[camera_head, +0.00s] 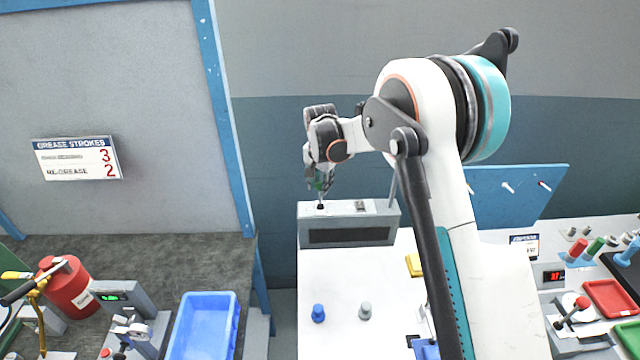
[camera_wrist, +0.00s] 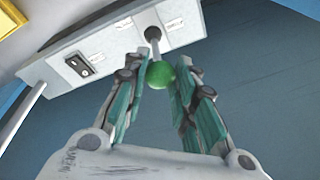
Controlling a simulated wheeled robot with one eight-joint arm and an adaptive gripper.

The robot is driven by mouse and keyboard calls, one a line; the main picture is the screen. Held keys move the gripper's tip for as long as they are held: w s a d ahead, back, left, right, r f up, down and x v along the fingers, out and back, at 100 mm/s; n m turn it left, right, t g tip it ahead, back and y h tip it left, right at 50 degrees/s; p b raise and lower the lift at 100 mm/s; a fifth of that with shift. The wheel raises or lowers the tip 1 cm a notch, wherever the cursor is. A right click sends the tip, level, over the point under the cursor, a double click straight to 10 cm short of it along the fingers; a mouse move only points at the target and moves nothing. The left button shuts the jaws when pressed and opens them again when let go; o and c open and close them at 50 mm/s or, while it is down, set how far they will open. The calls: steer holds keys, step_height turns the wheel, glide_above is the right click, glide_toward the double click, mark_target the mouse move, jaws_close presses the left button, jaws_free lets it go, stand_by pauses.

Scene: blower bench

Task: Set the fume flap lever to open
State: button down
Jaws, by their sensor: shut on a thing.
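The fume flap lever stands on top of a grey box (camera_head: 380,225) with a dark front panel, at the back of the white bench. The lever has a pale stem and a green ball knob (camera_wrist: 160,74). In the wrist view its stem rises from a dark socket in the box top, between two small labels too blurred to read. My gripper (camera_head: 319,184) is above the left end of the box. In the wrist view its fingers (camera_wrist: 160,80) are on both sides of the green knob, shut on it. Which setting the lever is at cannot be read.
A black rocker switch (camera_wrist: 77,65) sits on the same box top. A blue knob (camera_head: 318,313) and a grey knob (camera_head: 365,311) stand on the white bench in front. A blue tray (camera_head: 205,325) is on the left bench. A blue pegboard (camera_head: 515,195) stands behind right.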

mark_target(320, 197)
steer(key=s+t+b, duration=0.3)
steer(key=t, duration=0.1)
steer(key=shift+s+f+b, duration=0.35)
steer(key=shift+s, duration=0.05)
steer(key=shift+s+f+b, duration=0.15)
steer(key=shift+s+b, duration=0.25)
steer(key=shift+s, duration=0.15)
steer(key=c, duration=1.3)
jaws_free()
steer(key=v, duration=1.2)
steer(key=shift+s, duration=0.15)
steer(key=shift+f, duration=0.1)
